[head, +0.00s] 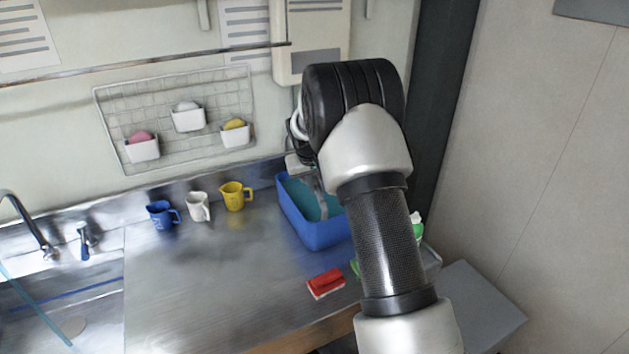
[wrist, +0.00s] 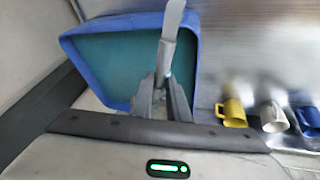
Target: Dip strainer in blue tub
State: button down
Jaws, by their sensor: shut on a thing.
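The blue tub (head: 318,238) stands at the right end of the steel counter, holding teal liquid. It also fills the upper left of the wrist view (wrist: 82,66). My gripper (wrist: 163,82) is over the tub, shut on a pale grey handle-like piece of the strainer (wrist: 171,38). In the head view a grey strip of the strainer (head: 320,200) slants down inside the tub. The strainer's bowl is not clearly seen, so I cannot tell how deep it sits. My arm hides the tub's right side and most of the gripper.
Blue (head: 162,215), white (head: 198,207) and yellow (head: 233,196) mugs stand left of the tub. A red sponge-like block (head: 326,283) lies in front. A green-and-white item (head: 417,228) is partly hidden behind my arm. The counter's middle is clear; a sink is at left.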

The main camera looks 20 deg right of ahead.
jog(key=shift+s+f+b, duration=0.2)
jog(key=shift+f+b, duration=0.1)
jog(key=shift+f, duration=0.5)
notch_tip(320, 180, down, 9)
jog(key=b, duration=0.6)
jog(key=shift+s+f, duration=0.2)
jog(key=shift+a, duration=0.1)
dwell(1.8)
notch_tip(320, 180, up, 17)
jog(key=p, duration=0.8)
send_over(318, 188)
dwell(0.7)
dwell(1.1)
